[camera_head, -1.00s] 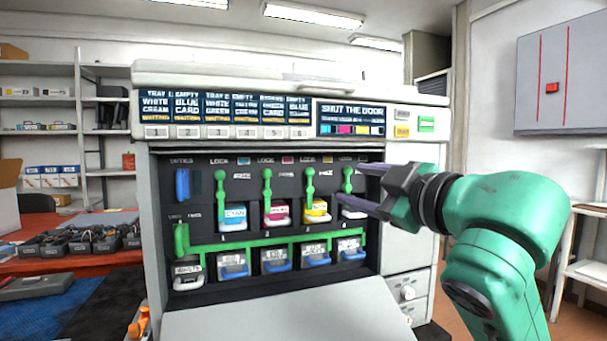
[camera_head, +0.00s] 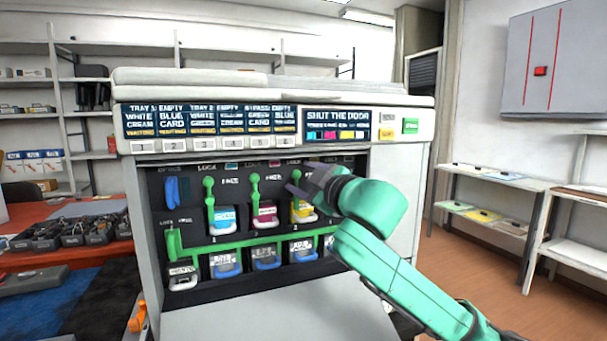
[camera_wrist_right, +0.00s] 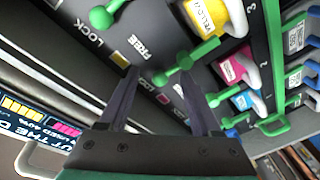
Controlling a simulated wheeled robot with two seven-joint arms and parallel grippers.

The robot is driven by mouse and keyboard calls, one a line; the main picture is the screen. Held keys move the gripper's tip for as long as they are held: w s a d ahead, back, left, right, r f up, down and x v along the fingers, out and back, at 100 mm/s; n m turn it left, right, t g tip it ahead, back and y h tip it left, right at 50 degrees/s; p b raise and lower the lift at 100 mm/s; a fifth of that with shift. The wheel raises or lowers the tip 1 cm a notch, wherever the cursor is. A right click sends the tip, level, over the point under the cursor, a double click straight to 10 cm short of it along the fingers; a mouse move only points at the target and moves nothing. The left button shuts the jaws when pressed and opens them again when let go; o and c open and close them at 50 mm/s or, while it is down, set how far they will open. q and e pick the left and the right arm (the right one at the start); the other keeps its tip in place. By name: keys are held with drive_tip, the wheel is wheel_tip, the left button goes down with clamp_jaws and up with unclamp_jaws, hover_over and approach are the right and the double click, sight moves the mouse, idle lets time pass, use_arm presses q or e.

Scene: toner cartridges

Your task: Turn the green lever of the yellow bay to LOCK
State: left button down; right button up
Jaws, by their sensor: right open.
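The yellow bay holds a yellow cartridge (camera_head: 302,213) in the printer's open front, right of the magenta one. My right gripper (camera_head: 299,177) is open in front of the top of this bay and hides most of its green lever in the head view. In the right wrist view, the yellow cartridge (camera_wrist_right: 207,16) is at the top, and its green lever (camera_wrist_right: 200,51) shows just beyond the fingertips. The open right gripper (camera_wrist_right: 158,75) has nothing between its fingers that I can see gripped. LOCK and FREE labels show on the dark panel. My left gripper is not in view.
The cyan bay lever (camera_head: 209,190) and magenta bay lever (camera_head: 254,186) stand upright to the left. A green bar (camera_head: 235,247) runs below the cartridges. The printer's lowered door (camera_head: 280,318) juts out in front. Shelves (camera_head: 490,185) stand at the right.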

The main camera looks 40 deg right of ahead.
clamp_jaws()
drive_tip(key=shift+w+a, duration=0.1)
drive_tip(key=shift+a, duration=0.05)
drive_tip(key=shift+a+n+p, duration=0.1)
drive_tip(key=shift+n+p, duration=0.3)
drive_tip(key=shift+w+a+n, duration=0.1)
drive_tip(key=shift+n, duration=0.4)
drive_tip(key=shift+f, duration=0.15)
drive_tip(key=shift+c, duration=0.5)
unclamp_jaws()
drive_tip(key=shift+o, duration=0.5)
drive_tip(key=shift+d, duration=0.2)
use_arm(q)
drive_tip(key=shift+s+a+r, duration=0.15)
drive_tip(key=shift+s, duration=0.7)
use_arm(e)
drive_tip(key=shift+a, duration=0.1)
